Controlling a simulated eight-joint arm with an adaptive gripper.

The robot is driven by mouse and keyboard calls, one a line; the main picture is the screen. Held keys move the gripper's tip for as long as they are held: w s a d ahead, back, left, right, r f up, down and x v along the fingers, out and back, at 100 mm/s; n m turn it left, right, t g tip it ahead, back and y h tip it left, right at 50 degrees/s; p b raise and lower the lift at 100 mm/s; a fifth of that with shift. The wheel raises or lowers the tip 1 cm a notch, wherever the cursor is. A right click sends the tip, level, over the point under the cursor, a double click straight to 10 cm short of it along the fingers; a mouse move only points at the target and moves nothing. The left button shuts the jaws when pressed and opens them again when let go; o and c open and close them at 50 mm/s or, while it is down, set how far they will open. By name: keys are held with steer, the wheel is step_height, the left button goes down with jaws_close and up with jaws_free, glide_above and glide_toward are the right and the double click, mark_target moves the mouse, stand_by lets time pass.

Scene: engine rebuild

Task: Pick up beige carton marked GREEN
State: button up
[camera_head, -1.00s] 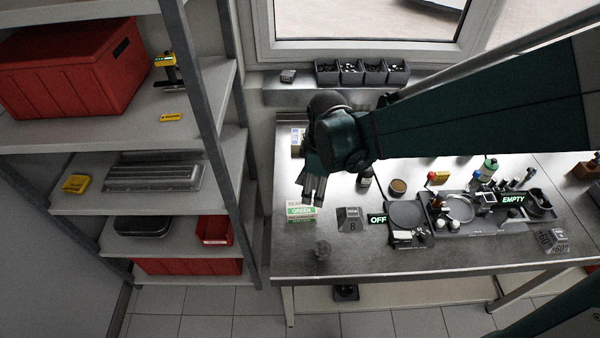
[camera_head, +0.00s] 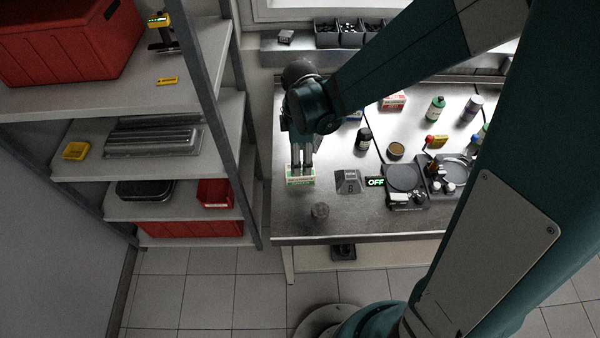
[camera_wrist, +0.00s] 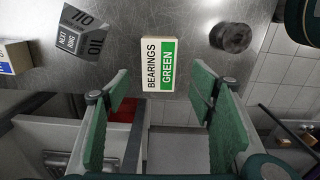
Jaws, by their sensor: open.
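The beige carton marked BEARINGS GREEN (camera_wrist: 158,64) lies in the wrist view between and beyond my open fingers, with a green band along one side. In the head view the carton (camera_head: 300,181) stands near the left end of the metal bench, partly hidden by my fingers. My gripper (camera_head: 302,168) points down at the carton from just above or behind it. In the wrist view my gripper (camera_wrist: 160,110) is open, with a green pad on each side and a gap on both sides of the carton. I cannot tell the exact height left between them.
A grey block with printed faces (camera_head: 348,182) stands right of the carton. A small dark metal cylinder (camera_head: 320,211) stands in front of it. A shelf rack (camera_head: 205,120) stands left of the bench (camera_head: 375,218).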

steer(key=shift+f, duration=0.1)
steer(key=shift+f, duration=1.2)
steer(key=shift+f, duration=0.1)
steer(key=shift+w+f, duration=0.1)
steer(key=shift+f, duration=2.4)
steer(key=c, duration=1.1)
steer(key=shift+r, duration=0.2)
steer(key=shift+r, duration=4.8)
